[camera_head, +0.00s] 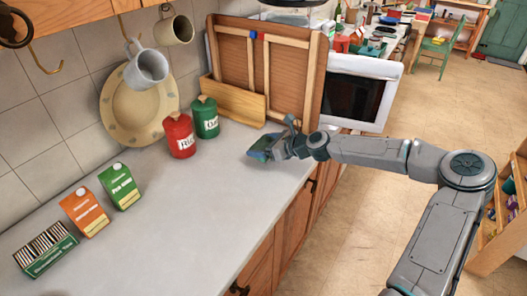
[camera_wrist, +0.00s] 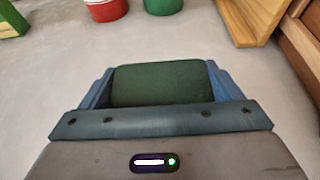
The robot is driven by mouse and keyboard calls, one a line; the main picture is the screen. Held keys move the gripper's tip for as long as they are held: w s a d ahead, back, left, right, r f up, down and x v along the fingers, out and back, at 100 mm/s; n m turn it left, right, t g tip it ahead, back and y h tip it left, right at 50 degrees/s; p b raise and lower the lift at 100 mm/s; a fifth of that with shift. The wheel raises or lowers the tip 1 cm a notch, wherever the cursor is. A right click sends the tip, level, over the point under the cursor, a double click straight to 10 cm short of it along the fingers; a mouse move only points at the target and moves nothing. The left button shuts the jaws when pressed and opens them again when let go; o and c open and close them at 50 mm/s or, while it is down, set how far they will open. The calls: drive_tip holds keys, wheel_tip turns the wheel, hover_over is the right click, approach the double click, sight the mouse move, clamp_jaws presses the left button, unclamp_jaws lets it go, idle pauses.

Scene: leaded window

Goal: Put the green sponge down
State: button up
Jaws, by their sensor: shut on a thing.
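The green sponge (camera_wrist: 160,83) is dark green and block-shaped, held between the two blue fingers of my gripper (camera_wrist: 160,88) in the wrist view. In the head view my gripper (camera_head: 268,150) is over the grey counter near its right edge, with the sponge (camera_head: 260,147) partly hidden by the fingers. My gripper is shut on the sponge. The sponge is low over the counter; I cannot tell whether it touches the surface.
A red canister (camera_head: 180,137) and a green canister (camera_head: 205,118) stand left of my gripper. A wooden rack (camera_head: 240,100) stands behind. Several cartons, one of them orange (camera_head: 86,213), stand at the left. The counter (camera_head: 170,225) is clear in the middle.

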drive_tip(key=shift+f, duration=1.65)
drive_tip(key=shift+f, duration=0.2)
drive_tip(key=o, duration=0.7)
drive_tip(key=shift+r, duration=0.2)
drive_tip(key=b+v, duration=0.1)
drive_tip(key=v, duration=1.1)
drive_tip(key=shift+d, duration=0.1)
